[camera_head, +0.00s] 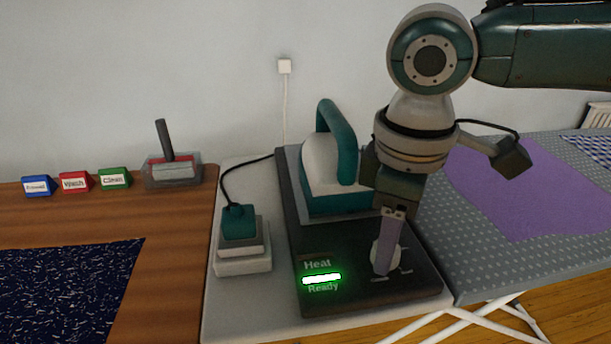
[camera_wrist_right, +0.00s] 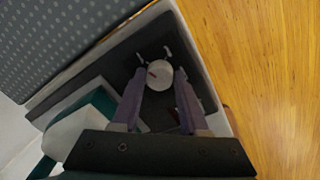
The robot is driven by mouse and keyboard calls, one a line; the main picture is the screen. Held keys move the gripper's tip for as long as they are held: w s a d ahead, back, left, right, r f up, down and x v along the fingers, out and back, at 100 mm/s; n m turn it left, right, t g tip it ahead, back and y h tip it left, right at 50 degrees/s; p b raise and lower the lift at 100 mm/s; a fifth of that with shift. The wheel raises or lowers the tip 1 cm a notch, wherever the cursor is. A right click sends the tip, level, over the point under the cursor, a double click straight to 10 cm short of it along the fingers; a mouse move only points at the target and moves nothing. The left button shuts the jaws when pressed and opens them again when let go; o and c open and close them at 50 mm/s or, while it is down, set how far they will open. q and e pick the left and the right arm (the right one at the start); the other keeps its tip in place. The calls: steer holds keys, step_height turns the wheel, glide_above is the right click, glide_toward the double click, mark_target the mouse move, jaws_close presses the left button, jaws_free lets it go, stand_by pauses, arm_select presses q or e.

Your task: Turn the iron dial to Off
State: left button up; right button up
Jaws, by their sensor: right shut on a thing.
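The iron dial (camera_wrist_right: 159,75) is a round pale knob with a small reddish mark, on the dark iron base (camera_head: 318,245). In the head view the dial (camera_head: 377,256) is partly hidden behind my right gripper (camera_head: 388,262). My right gripper points down, its fingers closed on the dial's sides; the fingers (camera_wrist_right: 157,80) also show on either side of it in the right wrist view. The white and teal iron (camera_head: 325,178) rests behind on the base. A green light (camera_head: 321,279) glows between the words Heat and Ready. My left gripper is not in view.
An ironing board (camera_head: 480,245) with purple cloth (camera_head: 500,185) is at right. A small teal-topped device (camera_head: 239,225) with a cable stands left of the base. The wooden table (camera_head: 170,240) holds a dark patterned cloth (camera_head: 60,290), several coloured labels and a grey handled tool (camera_head: 172,170).

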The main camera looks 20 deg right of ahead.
jaws_close()
steer(key=shift+r, duration=0.1)
steer(key=shift+r+n+p, duration=0.1)
steer(key=shift+n+p, duration=0.8)
steer(key=shift+p, duration=0.2)
steer(key=n+p, duration=0.2)
steer(key=n, duration=0.1)
steer(key=shift+n+p, duration=0.3)
steer(key=n+p, duration=0.1)
steer(key=n, duration=0.3)
steer(key=shift+n+y+p, duration=0.3)
steer(key=shift+n+p, duration=0.15)
steer(key=shift+n, duration=1.75)
